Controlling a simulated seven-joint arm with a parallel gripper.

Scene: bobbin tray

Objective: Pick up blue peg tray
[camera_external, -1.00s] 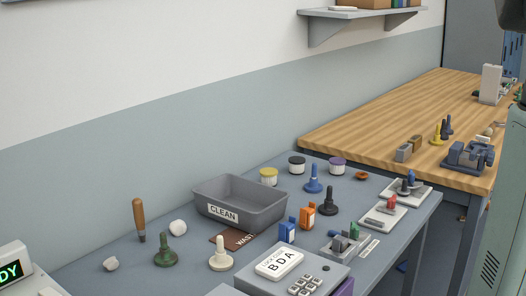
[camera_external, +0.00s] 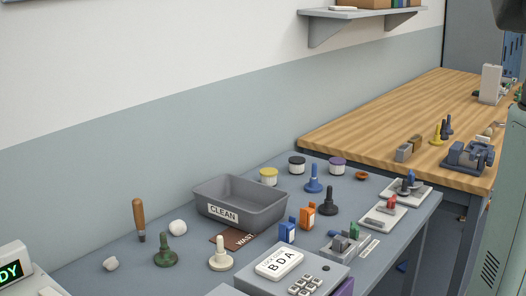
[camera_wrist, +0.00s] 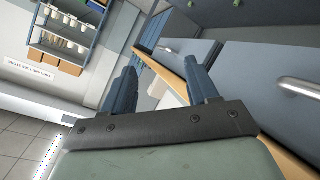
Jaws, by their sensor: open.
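A white tray with a dark blue peg and grey blocks (camera_external: 424,192) lies at the right end of the grey bench in the external view. It is the only small tray there with a blue peg. A similar white tray with a red peg (camera_external: 372,219) lies in front of it. A grey tray with a green peg (camera_external: 329,252) lies nearer still. My gripper (camera_wrist: 160,66) shows only in the wrist view. Its two blue fingers are apart with nothing held between them. It points away from the trays, toward cabinets and a bench edge.
A grey bin marked CLEAN (camera_external: 265,217) stands mid-bench. A blue peg (camera_external: 314,180), a black peg (camera_external: 328,202) and blue and orange boxes (camera_external: 307,216) stand between bin and trays. A wooden bench (camera_external: 380,115) adjoins behind. Blue shelving (camera_wrist: 70,35) shows in the wrist view.

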